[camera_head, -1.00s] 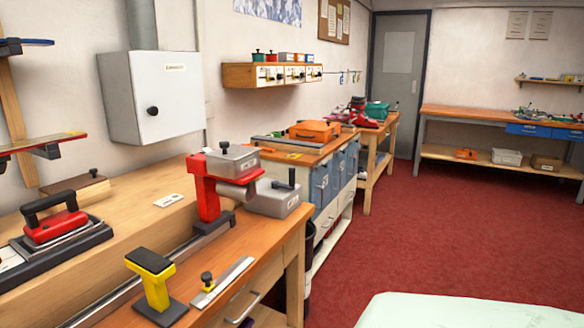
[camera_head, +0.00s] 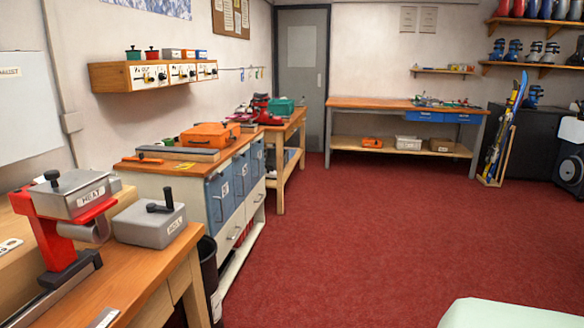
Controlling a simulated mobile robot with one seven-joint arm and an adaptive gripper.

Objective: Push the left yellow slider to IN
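I cannot make out a slider marked IN in this view. A wooden wall unit (camera_head: 110,76) at the upper left has several white front panels with small dark knobs. Its leftmost panel (camera_head: 150,76) carries small marks that are too small to read. My gripper is not in view.
A workbench (camera_head: 150,262) at lower left holds a red stand (camera_head: 55,245) with a grey box (camera_head: 77,193) and another grey box (camera_head: 150,225). A cabinet with blue doors (camera_head: 218,196) stands beyond it. Red carpet (camera_head: 370,230) is open ahead. A far bench (camera_head: 370,104) lines the back wall.

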